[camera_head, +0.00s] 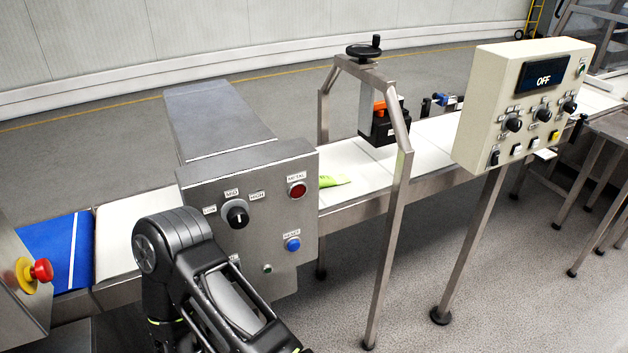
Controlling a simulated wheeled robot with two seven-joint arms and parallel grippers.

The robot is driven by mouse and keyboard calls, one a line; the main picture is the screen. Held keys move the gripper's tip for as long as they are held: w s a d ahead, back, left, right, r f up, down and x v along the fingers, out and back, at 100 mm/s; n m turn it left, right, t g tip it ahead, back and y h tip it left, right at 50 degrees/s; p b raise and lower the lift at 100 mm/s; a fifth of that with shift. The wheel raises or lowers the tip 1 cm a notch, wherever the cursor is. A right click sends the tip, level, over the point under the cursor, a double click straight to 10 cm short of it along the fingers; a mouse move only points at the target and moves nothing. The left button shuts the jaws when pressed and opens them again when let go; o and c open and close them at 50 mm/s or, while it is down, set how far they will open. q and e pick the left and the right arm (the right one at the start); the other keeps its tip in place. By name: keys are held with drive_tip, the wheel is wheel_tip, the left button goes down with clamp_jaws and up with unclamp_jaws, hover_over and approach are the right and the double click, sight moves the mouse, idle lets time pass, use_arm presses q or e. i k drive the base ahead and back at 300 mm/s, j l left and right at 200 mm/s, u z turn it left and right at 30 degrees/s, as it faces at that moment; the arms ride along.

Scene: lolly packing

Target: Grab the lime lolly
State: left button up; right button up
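A lime-green wrapped item, which looks like the lime lolly (333,181), lies on the white conveyor belt (362,172) just right of the grey control box. Its left end may be hidden behind the box. Part of one of my black arms shows at the bottom, in front of the control box, well to the left of the lolly. Neither of my grippers is in view, so their state does not show.
The grey control box (262,208) with knob and buttons blocks part of the belt. A metal frame with a black device (381,127) spans the belt. A cream panel (530,100) reading OFF stands right. A blue belt section (48,244) and red stop button (41,270) are left.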

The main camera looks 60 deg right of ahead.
sight(324, 182)
drive_tip(key=z, duration=2.25)
drive_tip(key=i+l, duration=0.1)
drive_tip(key=l, duration=0.25)
drive_tip(key=i+l+z, duration=0.1)
drive_tip(key=l, duration=0.3)
drive_tip(key=i+l, duration=0.1)
drive_tip(key=l, duration=0.25)
drive_tip(key=i+l+z, duration=0.15)
drive_tip(key=i+l, duration=0.45)
